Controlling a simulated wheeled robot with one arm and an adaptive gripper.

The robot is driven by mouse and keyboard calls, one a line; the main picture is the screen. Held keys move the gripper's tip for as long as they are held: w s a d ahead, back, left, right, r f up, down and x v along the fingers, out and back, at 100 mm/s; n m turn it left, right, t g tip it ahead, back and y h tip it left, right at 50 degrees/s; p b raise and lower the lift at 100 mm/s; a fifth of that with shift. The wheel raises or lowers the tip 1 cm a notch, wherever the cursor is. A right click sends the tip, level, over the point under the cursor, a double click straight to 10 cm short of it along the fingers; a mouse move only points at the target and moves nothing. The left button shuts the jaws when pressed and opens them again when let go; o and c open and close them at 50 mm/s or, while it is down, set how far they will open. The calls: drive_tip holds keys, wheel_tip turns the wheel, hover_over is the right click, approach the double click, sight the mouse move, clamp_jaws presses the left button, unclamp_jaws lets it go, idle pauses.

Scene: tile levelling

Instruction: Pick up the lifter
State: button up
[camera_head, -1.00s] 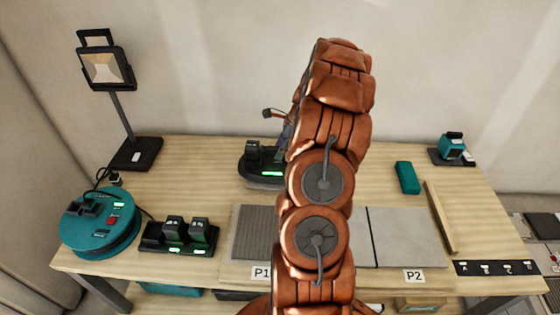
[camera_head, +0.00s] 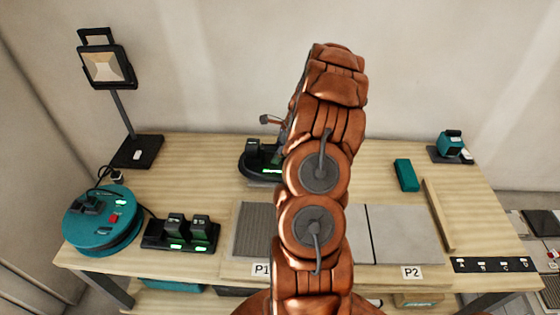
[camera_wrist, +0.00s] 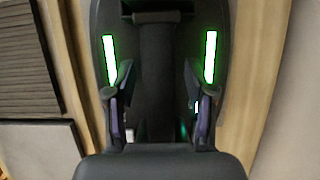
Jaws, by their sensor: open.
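A dark device with a lit green strip, which I take to be the lifter (camera_head: 262,160), stands at the back middle of the bench, partly hidden behind my arm. In the wrist view, a dark body with two bright green strips fills the middle, and a dark upright bar (camera_wrist: 156,75) runs along its centre. My gripper (camera_wrist: 160,100) is open, with one finger on each side of this bar. Gaps show between fingers and bar, so I see no grip. In the head view my arm hides most of the gripper.
A teal cable reel (camera_head: 101,220) and a dark charger (camera_head: 180,235) with two batteries stand at left. A work lamp (camera_head: 107,70) stands behind them. Grey tiles (camera_head: 400,232) lie at front. A teal block (camera_head: 406,175) and a wooden strip (camera_head: 438,215) lie at right.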

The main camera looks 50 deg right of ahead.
drive_tip(key=shift+c, duration=0.2)
clamp_jaws()
idle(0.4)
